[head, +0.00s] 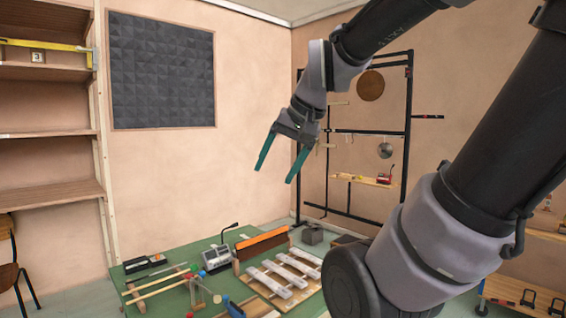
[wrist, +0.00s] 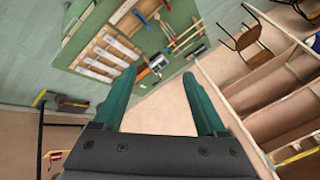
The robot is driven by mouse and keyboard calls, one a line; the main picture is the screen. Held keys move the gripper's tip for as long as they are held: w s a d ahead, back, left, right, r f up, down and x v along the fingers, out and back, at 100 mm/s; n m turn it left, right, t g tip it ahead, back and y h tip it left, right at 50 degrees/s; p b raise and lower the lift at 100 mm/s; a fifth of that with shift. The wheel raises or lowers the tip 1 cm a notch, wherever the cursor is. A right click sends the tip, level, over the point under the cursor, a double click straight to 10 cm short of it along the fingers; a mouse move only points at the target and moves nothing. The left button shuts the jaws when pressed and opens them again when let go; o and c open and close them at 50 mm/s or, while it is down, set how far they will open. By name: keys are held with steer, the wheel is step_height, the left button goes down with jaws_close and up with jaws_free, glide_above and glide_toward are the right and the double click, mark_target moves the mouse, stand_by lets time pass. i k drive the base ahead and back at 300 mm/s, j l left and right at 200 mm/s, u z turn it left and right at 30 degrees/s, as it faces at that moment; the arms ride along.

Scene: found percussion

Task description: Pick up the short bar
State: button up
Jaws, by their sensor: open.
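Several pale metal bars (head: 285,276) lie side by side across a wooden frame (head: 262,288) on a green table (head: 165,256). They differ little in length at this size, and I cannot tell which is the short bar. The bars also show at the upper left of the wrist view (wrist: 110,56). My gripper (head: 273,176) has two teal fingers, spread apart with nothing between them. It hangs in the air well above and behind the table, apart from the bars. My arm covers the table's right part in the head view.
A long orange-topped piece (head: 262,242) stands behind the bars. A grey device (head: 216,259) with a thin stalk, sticks and a dark case (head: 145,263) lie to their left. A black rack (head: 408,130) stands at the back right, wooden shelves (head: 50,130) at left. The air around my gripper is clear.

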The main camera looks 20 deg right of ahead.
mark_target(292, 278)
steer(key=i+l+u, duration=0.35)
steer(key=l, duration=0.7)
steer(key=l+u, duration=0.35)
steer(key=l, duration=0.65)
steer(key=l+u, duration=0.35)
steer(key=l, duration=0.75)
